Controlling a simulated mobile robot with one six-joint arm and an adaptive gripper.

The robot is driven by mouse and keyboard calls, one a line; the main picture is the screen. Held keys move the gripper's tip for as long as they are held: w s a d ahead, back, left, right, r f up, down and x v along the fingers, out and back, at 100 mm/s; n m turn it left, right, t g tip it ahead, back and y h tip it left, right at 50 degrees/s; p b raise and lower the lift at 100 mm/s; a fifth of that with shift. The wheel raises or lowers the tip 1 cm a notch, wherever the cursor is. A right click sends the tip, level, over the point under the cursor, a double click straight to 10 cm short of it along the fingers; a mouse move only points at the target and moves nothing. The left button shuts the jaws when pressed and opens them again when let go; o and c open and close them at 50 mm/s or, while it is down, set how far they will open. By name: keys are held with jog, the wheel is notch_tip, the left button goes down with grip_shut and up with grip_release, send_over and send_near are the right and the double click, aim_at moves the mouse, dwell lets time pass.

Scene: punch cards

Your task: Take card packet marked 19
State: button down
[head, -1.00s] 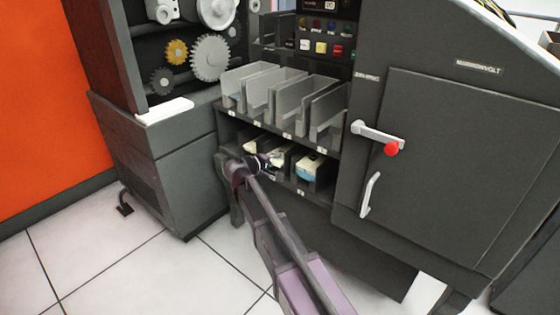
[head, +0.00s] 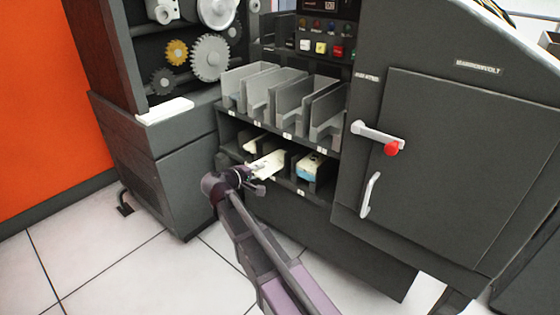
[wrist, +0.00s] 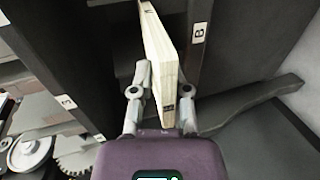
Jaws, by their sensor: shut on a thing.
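My gripper (head: 254,182) is shut on a cream card packet (head: 268,165) in front of the lower row of slots. In the wrist view the packet (wrist: 160,55) stands on edge between the two fingers (wrist: 161,92), its far end at the dark slot. Small dark marks show on its near end and top, too small to read surely. In the head view the packet sticks out past the shelf front; I cannot tell whether its far end is still inside the slot. A second packet (head: 312,166), cream and blue, sits in the slot to the right.
A cream item (head: 250,146) shows in the slot to the left. Grey upright dividers (head: 290,100) fill the upper shelf. A dark cabinet with a red-knobbed handle (head: 391,148) stands at the right. Gears (head: 210,57) are at the upper left. The tiled floor (head: 110,260) in front is clear.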

jog(key=s+a, duration=0.8)
jog(key=s, duration=0.2)
jog(key=shift+s, duration=0.15)
dwell(0.6)
dwell(0.3)
